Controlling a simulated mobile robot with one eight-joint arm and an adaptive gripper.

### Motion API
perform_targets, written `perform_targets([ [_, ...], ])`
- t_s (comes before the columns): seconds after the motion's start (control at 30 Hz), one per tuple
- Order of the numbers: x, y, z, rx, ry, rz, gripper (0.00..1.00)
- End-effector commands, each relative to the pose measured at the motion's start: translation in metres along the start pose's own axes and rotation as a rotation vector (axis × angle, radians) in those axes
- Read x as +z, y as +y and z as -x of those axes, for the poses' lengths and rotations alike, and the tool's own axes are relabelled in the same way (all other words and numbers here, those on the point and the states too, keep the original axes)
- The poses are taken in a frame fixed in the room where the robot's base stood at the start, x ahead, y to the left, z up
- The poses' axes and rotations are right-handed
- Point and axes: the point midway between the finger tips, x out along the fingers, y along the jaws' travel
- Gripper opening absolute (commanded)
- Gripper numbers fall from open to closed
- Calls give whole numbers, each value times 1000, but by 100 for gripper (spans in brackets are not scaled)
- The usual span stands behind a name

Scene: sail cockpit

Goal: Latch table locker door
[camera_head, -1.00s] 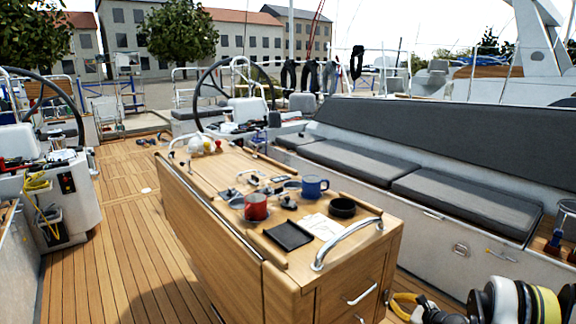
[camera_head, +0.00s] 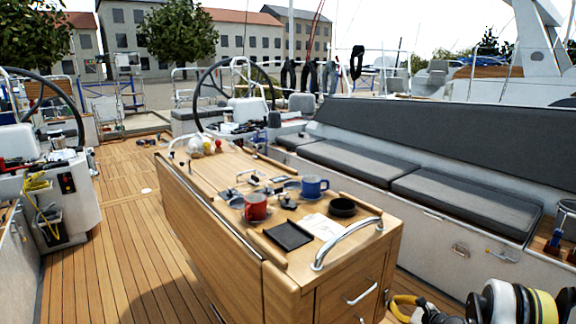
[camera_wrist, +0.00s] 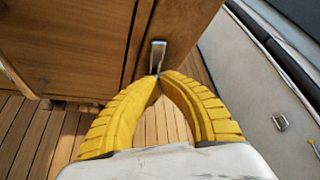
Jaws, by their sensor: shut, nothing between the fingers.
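The wooden cockpit table (camera_head: 225,235) stands in the middle of the head view. Its near end carries wooden locker fronts (camera_head: 338,300) with metal bar handles. In the wrist view a wooden door panel (camera_wrist: 75,45) with a small dark knob fills the upper left. A metal latch lever (camera_wrist: 157,55) sits on the wood right of the panel, pointing down. My gripper (camera_wrist: 159,77) has its yellow fingers shut and empty, tips at the lever's lower end; I cannot tell whether they touch. My gripper also shows in the head view (camera_head: 402,305), right of the table end.
Mugs, a black tray (camera_head: 288,236) and a bowl stand on the tabletop, with a curved metal rail (camera_head: 345,240) at its near end. A cushioned bench (camera_head: 450,200) runs along the right. Clear teak deck (camera_head: 110,250) lies left of the table.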

Motion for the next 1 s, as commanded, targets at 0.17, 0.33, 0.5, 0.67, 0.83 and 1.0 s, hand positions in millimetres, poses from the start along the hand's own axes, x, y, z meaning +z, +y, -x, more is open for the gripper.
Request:
perform_targets([
  [0.17, 1, 1, -1, 1, -1, 0, 0],
  [0.33, 2, 3, 0, 2, -2, 0, 0],
  [0.5, 3, 6, 0, 2, -2, 0, 0],
  [0.67, 4, 11, 0, 2, -2, 0, 0],
  [0.83, 4, 16, 0, 3, -2, 0, 0],
  [1.0, 2, 21, 0, 3, -2, 0, 0],
])
